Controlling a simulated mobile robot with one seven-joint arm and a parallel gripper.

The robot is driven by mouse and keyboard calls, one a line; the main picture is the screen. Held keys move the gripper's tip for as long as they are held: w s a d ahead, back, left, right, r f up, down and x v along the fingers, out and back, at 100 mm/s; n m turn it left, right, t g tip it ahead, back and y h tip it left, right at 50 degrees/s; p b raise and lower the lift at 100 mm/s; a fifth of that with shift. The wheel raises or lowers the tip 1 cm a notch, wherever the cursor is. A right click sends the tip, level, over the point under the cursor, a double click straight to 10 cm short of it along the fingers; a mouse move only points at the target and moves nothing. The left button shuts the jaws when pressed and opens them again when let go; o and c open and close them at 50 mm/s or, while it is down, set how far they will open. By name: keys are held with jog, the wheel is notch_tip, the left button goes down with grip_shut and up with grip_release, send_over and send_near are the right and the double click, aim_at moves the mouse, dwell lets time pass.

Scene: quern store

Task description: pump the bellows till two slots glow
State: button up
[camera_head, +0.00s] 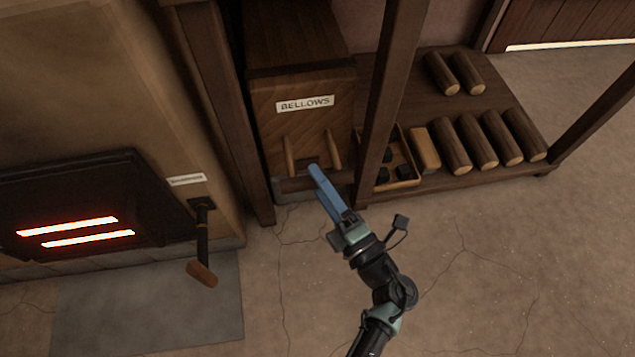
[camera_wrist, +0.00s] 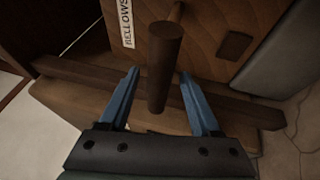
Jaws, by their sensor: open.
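The bellows (camera_head: 300,105) is a wooden box with a "BELLOWS" label, set low between dark posts. Two rods come out of its front to a dark crossbar handle (camera_head: 292,185). My gripper (camera_head: 316,172) is open at this handle. In the wrist view the handle (camera_wrist: 165,45) lies between the two blue fingers (camera_wrist: 160,76), with a gap on both sides. The bellows label also shows there at the top left. At the left, the dark furnace front (camera_head: 90,190) has two slots, the upper slot (camera_head: 68,226) and lower slot (camera_head: 88,239), both glowing orange-red.
A lever with a wooden grip (camera_head: 203,273) hangs beside the furnace under a small label. A dark post (camera_head: 385,100) stands close right of the bellows. A low shelf (camera_head: 420,100) holds several logs, a block and a tray (camera_head: 405,183) of dark lumps. Floor in front is clear.

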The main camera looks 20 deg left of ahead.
jog(key=shift+w+a+r, duration=0.1)
jog(key=shift+w+a, duration=0.1)
jog(key=shift+a, duration=0.1)
grip_shut()
dwell(1.3)
